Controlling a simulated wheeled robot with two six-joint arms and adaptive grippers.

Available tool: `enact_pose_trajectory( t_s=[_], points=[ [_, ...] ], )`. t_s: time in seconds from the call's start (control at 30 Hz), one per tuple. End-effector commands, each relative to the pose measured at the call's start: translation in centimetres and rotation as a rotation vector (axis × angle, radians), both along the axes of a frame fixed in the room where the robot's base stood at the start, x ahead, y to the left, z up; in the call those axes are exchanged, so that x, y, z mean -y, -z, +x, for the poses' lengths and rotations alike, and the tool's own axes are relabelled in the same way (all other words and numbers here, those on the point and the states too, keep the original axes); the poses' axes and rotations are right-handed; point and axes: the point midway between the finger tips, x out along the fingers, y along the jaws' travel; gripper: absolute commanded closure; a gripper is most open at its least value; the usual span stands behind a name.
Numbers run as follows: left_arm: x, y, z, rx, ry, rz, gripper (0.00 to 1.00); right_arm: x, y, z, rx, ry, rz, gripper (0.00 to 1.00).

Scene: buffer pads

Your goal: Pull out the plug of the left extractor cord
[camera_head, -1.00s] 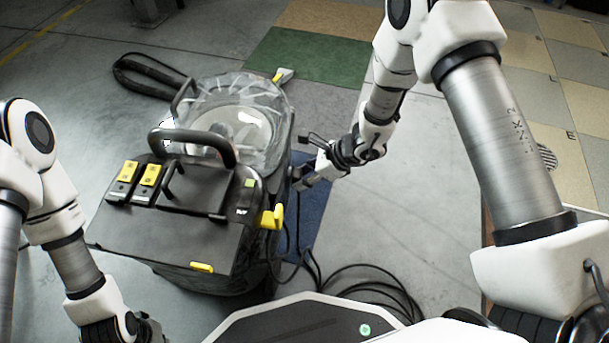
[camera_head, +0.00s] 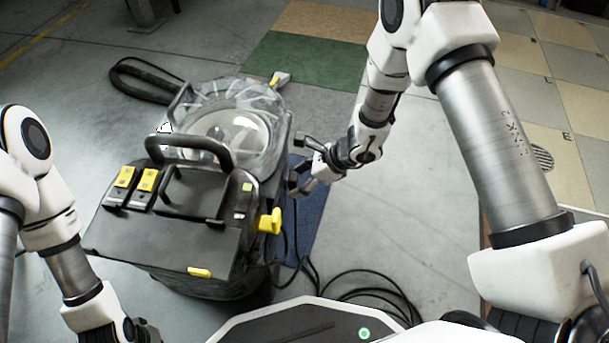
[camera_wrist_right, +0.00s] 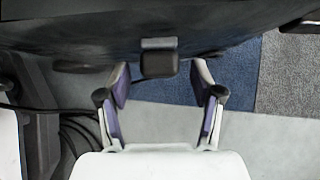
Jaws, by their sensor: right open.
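The extractor (camera_head: 150,238) is a black machine with a clear dome, black handle and yellow switches, standing on the floor left of centre in the head view. A dark block (camera_wrist_right: 158,62), seemingly the plug, sticks out of its side in the right wrist view. My right gripper (camera_head: 298,167) is open beside the extractor's right side. In the wrist view its two fingers (camera_wrist_right: 162,82) stand apart either side of the block, their tips close to it, with no clear grip. My left gripper (camera_head: 142,333) is at the bottom left, mostly cut off, its fingers not readable.
Black cable (camera_head: 375,290) lies in loops on the floor right of the extractor. A black hose (camera_head: 140,85) lies behind it. A blue mat (camera_head: 312,215) and a green mat (camera_head: 308,62) lie on the floor. The grey floor further right is clear.

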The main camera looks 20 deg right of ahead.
Motion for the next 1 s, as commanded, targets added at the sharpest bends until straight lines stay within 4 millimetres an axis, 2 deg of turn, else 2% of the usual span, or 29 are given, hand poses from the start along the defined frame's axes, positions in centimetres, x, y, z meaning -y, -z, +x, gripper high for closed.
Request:
enact_pose_trajectory(
  t_s=[0.13,0.4,0.53,0.87,0.97,1.0],
  points=[
    [0.0,0.0,0.0,0.0,0.0,0.0,1.0,1.2,-1.6,-0.4,0.002,0.003,0.002,0.34],
    [0.0,0.0,0.0,0.0,0.0,0.0,1.0,5.1,-6.8,-2.3,0.005,0.003,0.004,0.34],
    [0.0,0.0,0.0,0.0,0.0,0.0,1.0,6.4,-8.5,-3.0,0.003,0.002,0.003,0.34],
    [0.0,0.0,0.1,0.002,0.001,0.0,1.0,6.9,-9.1,-3.4,0.0,0.0,0.0,0.34],
    [0.0,-1.8,0.1,0.002,0.001,0.0,1.0,6.7,-8.8,-4.6,-0.048,-0.009,-0.007,0.34],
    [0.0,-3.2,0.0,0.001,0.002,0.0,1.0,6.3,-8.3,-6.0,-0.093,-0.024,-0.018,0.34]
  ],
)
